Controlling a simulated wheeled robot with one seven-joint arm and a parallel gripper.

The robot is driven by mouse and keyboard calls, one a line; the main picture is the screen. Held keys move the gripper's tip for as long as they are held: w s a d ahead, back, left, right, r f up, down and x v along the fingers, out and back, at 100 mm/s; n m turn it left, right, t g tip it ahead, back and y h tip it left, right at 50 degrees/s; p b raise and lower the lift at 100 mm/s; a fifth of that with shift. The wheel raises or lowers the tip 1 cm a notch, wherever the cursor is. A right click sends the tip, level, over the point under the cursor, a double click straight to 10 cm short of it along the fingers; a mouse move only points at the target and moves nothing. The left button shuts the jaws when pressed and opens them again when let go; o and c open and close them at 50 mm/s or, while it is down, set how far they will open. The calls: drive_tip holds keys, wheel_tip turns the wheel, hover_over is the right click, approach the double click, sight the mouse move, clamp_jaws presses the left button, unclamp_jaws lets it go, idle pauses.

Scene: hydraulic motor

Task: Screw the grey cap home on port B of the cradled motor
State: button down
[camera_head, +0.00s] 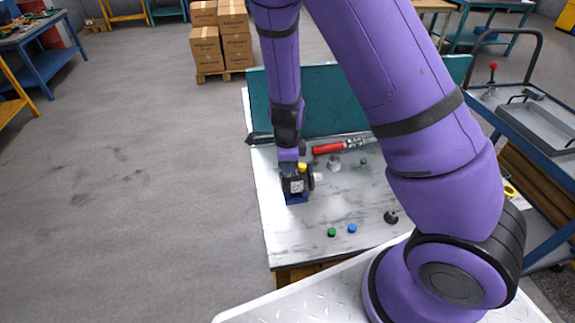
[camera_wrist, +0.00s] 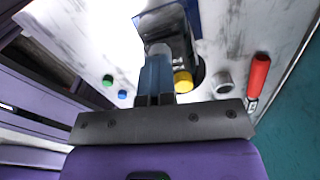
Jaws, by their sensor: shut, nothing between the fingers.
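The dark motor (camera_head: 297,185) stands in a blue cradle (camera_head: 296,199) near the left side of the table. A yellow cap (camera_head: 302,166) is on its top; it also shows in the wrist view (camera_wrist: 183,82). In the wrist view, my gripper (camera_wrist: 156,66) has its blue fingers together, pointing at the motor (camera_wrist: 165,27). A light grey cap (camera_wrist: 158,49) shows just beyond the fingertips, on the motor's near face. The fingers are over or touching its edge; I cannot tell which. In the head view my wrist hides the fingertips and that cap.
On the table lie a green cap (camera_head: 332,232), a blue cap (camera_head: 352,228), a black knobbed part (camera_head: 391,217), a silver cylinder (camera_head: 334,163) and a red-handled tool (camera_head: 328,148). A teal panel (camera_head: 335,98) borders the back. The front left tabletop is clear.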

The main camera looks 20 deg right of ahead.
drive_tip(key=c, duration=1.2)
unclamp_jaws()
drive_tip(key=n, duration=1)
